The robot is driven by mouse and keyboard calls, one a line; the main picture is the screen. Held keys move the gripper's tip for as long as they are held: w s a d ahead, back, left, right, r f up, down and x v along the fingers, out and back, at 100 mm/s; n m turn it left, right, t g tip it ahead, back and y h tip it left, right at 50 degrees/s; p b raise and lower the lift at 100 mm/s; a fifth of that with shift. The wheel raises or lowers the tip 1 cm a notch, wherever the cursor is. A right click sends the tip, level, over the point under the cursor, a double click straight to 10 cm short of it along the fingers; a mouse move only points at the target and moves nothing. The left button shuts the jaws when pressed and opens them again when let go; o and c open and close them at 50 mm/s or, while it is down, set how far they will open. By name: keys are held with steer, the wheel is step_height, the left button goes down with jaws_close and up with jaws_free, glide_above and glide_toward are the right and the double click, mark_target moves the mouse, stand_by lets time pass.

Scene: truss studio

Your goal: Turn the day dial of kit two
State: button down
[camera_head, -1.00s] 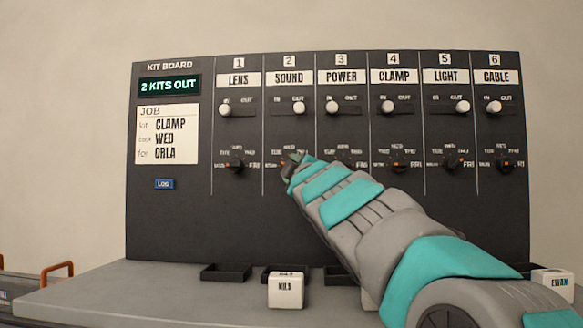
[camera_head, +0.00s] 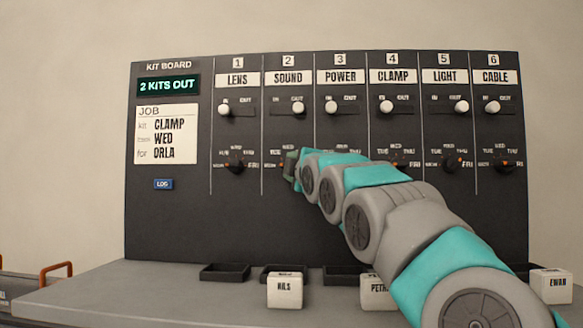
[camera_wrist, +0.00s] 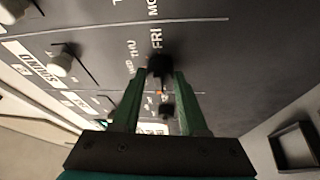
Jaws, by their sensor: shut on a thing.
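The kit two column, labelled SOUND (camera_head: 288,78), is second from the left on the kit board (camera_head: 165,225). Its white slider (camera_head: 299,107) sits on the OUT side. My gripper (camera_head: 290,165) is at its day dial, which it hides in the head view. In the wrist view my gripper's green fingers (camera_wrist: 161,74) are shut on the black day dial (camera_wrist: 158,66). FRI and THU print shows beside it, and an orange mark shows on the side away from FRI. Which day the dial points at I cannot tell.
Blocks named NILS (camera_head: 285,291) and EWAN (camera_head: 551,287), a partly hidden block (camera_head: 376,292), and dark trays (camera_head: 224,272) are on the ledge below. My arm crosses the board's lower right.

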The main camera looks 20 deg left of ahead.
stand_by(0.4)
steer(key=shift+c, duration=2.2)
jaws_free()
steer(key=shift+a, duration=0.1)
steer(key=r+b+v, duration=0.1)
steer(key=b+v, duration=0.1)
steer(key=v, duration=0.6)
steer(key=shift+f, duration=0.5)
